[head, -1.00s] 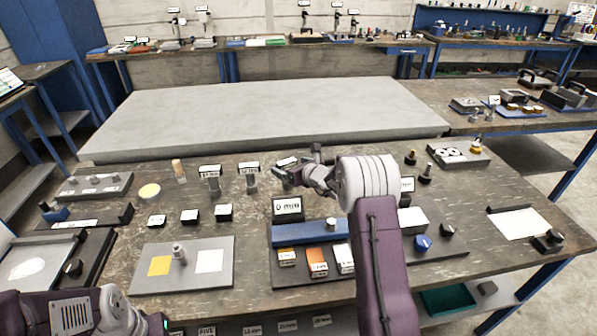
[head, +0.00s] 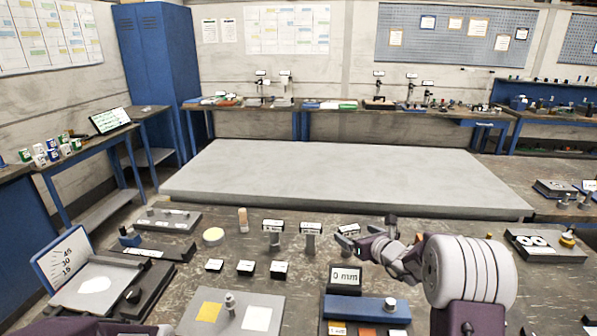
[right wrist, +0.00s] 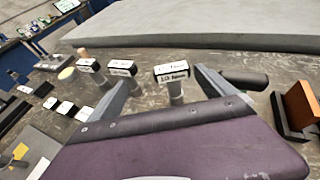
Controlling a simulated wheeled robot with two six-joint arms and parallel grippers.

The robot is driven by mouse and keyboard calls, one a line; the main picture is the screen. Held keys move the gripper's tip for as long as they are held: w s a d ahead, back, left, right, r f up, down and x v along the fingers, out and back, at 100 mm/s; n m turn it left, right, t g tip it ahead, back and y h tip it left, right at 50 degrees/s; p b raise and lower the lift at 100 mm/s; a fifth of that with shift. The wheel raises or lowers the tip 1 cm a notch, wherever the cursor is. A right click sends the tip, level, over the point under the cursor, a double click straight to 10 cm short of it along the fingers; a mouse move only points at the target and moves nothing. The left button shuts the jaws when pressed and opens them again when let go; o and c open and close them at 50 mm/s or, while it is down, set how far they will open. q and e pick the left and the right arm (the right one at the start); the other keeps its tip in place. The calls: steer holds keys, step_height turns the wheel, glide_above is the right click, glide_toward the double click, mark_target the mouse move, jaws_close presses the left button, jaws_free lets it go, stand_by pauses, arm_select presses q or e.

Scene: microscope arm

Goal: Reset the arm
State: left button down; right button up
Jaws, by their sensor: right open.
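My right arm reaches in from the lower right of the head view, bent over the table. Its gripper (head: 362,238) is open, just beside a labelled metal post (head: 348,230). In the right wrist view the gripper (right wrist: 165,80) has its fingers spread, and the labelled post (right wrist: 173,75) shows between them; I cannot tell if they touch. Two similar posts (head: 272,228) (head: 311,230) stand to the left. Of my left arm only a purple part shows at the bottom left; its gripper is out of view.
The worktable carries small black labelled blocks (head: 246,267), a blue fixture marked 0 mm (head: 368,308), a grey plate with a yellow square (head: 209,311) and a tilted blue-edged scale (head: 62,260). A large empty grey slab (head: 340,178) lies behind.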

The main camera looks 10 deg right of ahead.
steer(key=a+r+n+y+p, duration=0.1)
steer(key=a+r+p, duration=0.1)
steer(key=a+r, duration=0.3)
steer(key=s+a+r+n+g+y+p, duration=0.3)
steer(key=s+a+n, duration=0.5)
steer(key=a, duration=0.2)
steer(key=s+a+f+n+g+h+p, duration=0.1)
steer(key=s+f+n+g, duration=0.25)
steer(key=s+n, duration=0.4)
steer(key=s+a+f+n+g+h+p, duration=0.1)
steer(key=s+a+f+n+g, duration=0.25)
steer(key=s, duration=0.65)
arm_select(q)
step_height(320, 180, up, 8)
arm_select(e)
steer(key=s+d+f+n+g+h, duration=0.2)
steer(key=s+d+f+n+h, duration=0.2)
steer(key=s+d+n, duration=0.4)
steer(key=d+n, duration=0.3)
steer(key=n, duration=0.2)
steer(key=shift+s+d, duration=0.15)
steer(key=shift+s, duration=0.2)
arm_select(q)
steer(key=shift+r, duration=0.1)
